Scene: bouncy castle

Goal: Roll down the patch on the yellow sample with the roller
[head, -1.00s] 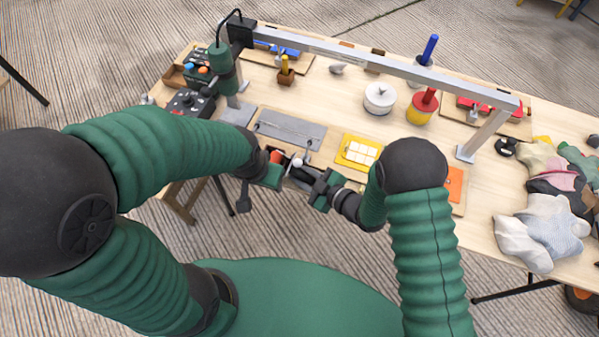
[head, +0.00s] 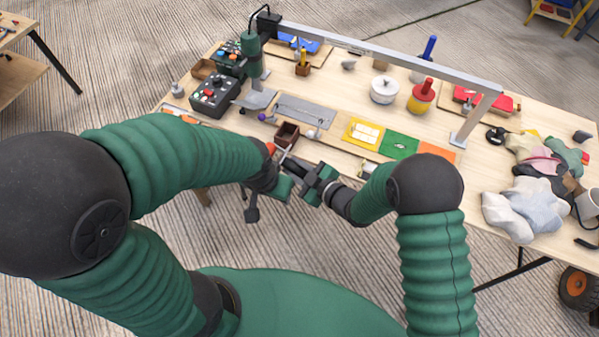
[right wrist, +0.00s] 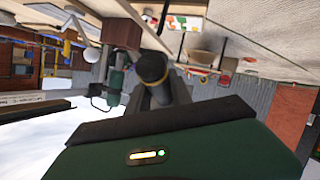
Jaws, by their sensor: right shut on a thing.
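The yellow sample (head: 358,137) lies flat near the table's front edge, with a pale patch (head: 366,131) on it. My right gripper (head: 312,182) is in front of the table edge, nearer to me and left of the sample, apart from it. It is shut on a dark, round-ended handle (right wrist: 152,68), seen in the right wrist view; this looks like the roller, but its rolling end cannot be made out. My left gripper (head: 280,186) is just left of the right one; its fingers are too hidden to judge.
Green (head: 399,145) and orange (head: 437,153) samples lie right of the yellow one. A small brown box (head: 287,135) and a grey plate (head: 304,109) are to its left. A metal beam (head: 390,62) spans the table. Crumpled cloths (head: 540,200) lie at the right.

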